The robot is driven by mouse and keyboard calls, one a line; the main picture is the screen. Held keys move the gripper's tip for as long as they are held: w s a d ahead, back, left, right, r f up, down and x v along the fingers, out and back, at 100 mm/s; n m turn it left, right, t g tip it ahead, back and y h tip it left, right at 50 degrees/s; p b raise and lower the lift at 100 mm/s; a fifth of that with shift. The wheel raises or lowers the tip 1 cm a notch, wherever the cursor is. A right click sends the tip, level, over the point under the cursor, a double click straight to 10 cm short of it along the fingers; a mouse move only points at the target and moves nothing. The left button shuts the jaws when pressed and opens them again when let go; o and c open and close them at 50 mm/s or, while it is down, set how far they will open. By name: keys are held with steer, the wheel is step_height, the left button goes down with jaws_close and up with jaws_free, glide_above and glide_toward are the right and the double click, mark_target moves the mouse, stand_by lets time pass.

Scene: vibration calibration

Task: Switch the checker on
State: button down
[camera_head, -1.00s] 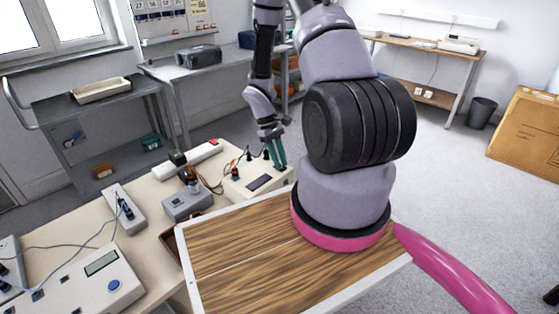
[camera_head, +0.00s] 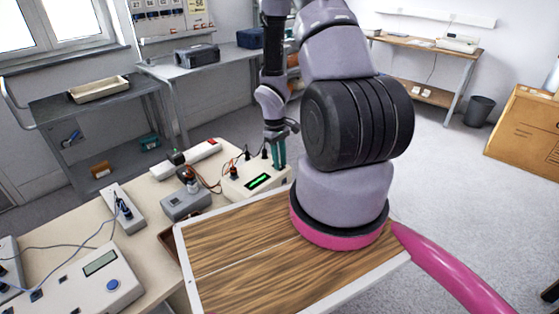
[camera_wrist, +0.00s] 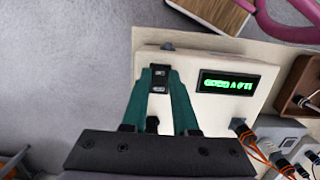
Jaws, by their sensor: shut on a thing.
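The checker (camera_head: 238,190) is a cream box at the right end of the bench, with leads plugged into its top. Its small display (camera_head: 258,181) is lit green, and green characters show on it in the wrist view (camera_wrist: 228,83). My gripper (camera_head: 279,163) is over the checker's right part, its teal fingers pointing down. In the wrist view my gripper's fingertips (camera_wrist: 160,72) close on a black switch (camera_wrist: 159,79) on the checker's top face, beside the display. The fingers partly hide the switch's sides.
A grey box (camera_head: 186,203) with leads stands left of the checker. A power strip (camera_head: 186,158) lies behind it. A larger meter (camera_head: 90,285) is at front left. A wood-topped board (camera_head: 225,265) lies in front. Open floor is to the right.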

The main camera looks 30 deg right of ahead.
steer(key=c, duration=0.7)
jaws_free()
steer(key=shift+r, duration=0.1)
steer(key=r, duration=0.3)
steer(key=w+r, duration=0.1)
steer(key=r, duration=0.6)
steer(key=shift+w+a+r, duration=0.2)
steer(key=shift+r, duration=0.1)
steer(key=s+a+r+m+t, duration=0.1)
steer(key=a+r+m+t, duration=0.1)
steer(key=r, duration=0.8)
steer(key=a+r+m+t, duration=0.1)
steer(key=r+m+t, duration=0.1)
steer(key=r, duration=0.8)
steer(key=s+a+r+m+t+y, duration=0.1)
steer(key=s+a+r, duration=0.1)
steer(key=s+r, duration=0.2)
steer(key=s+a+r+m+t, duration=0.1)
steer(key=s+a+r+t, duration=0.1)
steer(key=r, duration=0.5)
steer(key=s+a+r+m+t+y, duration=0.1)
steer(key=s+a+r+m, duration=0.1)
steer(key=s+r, duration=0.4)
steer(key=shift+s+a+t+y, duration=0.15)
steer(key=shift+s+a+t, duration=0.1)
steer(key=shift+a, duration=0.2)
steer(key=shift+s+a+t+y, duration=0.15)
steer(key=shift+s+a, duration=0.05)
steer(key=shift+a, duration=0.2)
